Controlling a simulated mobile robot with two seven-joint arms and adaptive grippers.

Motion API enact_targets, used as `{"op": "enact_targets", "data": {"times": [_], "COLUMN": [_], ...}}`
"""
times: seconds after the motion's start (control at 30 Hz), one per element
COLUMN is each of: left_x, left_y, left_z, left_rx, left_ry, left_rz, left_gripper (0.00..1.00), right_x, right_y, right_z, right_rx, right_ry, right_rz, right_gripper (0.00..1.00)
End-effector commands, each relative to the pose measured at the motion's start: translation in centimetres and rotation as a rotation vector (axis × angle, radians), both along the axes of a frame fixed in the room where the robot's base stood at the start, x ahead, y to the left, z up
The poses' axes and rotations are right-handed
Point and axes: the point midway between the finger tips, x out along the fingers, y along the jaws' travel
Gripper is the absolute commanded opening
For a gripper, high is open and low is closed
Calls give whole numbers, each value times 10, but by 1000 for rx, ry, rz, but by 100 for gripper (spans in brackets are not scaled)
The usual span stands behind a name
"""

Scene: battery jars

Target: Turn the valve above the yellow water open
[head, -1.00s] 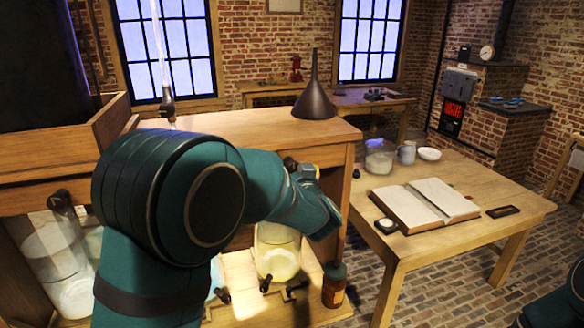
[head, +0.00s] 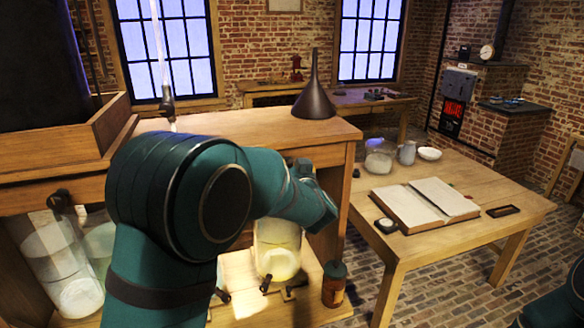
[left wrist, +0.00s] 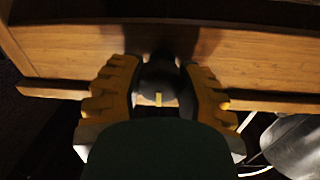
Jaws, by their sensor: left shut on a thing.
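A glass jar of yellow water (head: 277,248) stands on the lower shelf of the wooden cabinet, partly behind my left arm. In the left wrist view a dark rounded valve (left wrist: 158,78) with a small yellow mark sits at the wooden rail. My left gripper (left wrist: 162,82) has its yellow ridged fingers on both sides of this valve and is shut on it. In the head view my left arm hides the valve and the fingertips; the wrist is just above the yellow jar. My right gripper is out of view.
Another dark valve (head: 60,200) sits above a jar of pale liquid (head: 72,265) at the left. A dark funnel (head: 314,100) stands on the cabinet top. A brown bottle (head: 334,284) is right of the yellow jar. A table (head: 450,235) at the right holds an open book.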

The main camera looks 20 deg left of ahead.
Motion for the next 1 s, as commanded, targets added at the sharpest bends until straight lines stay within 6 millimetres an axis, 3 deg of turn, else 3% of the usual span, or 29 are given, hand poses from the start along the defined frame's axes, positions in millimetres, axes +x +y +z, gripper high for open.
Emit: {"op": "enact_targets", "data": {"times": [0.37, 1.0], "left_x": [0, 0], "left_y": [1, 2], "left_z": [-3, -5], "left_rx": [-147, -644], "left_ry": [-101, -439], "left_rz": [2, 2], "left_gripper": [0, 0], "right_x": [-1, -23], "right_y": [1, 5], "right_z": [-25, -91], "right_rx": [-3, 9], "right_ry": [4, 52], "right_rz": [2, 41], "right_gripper": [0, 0]}}
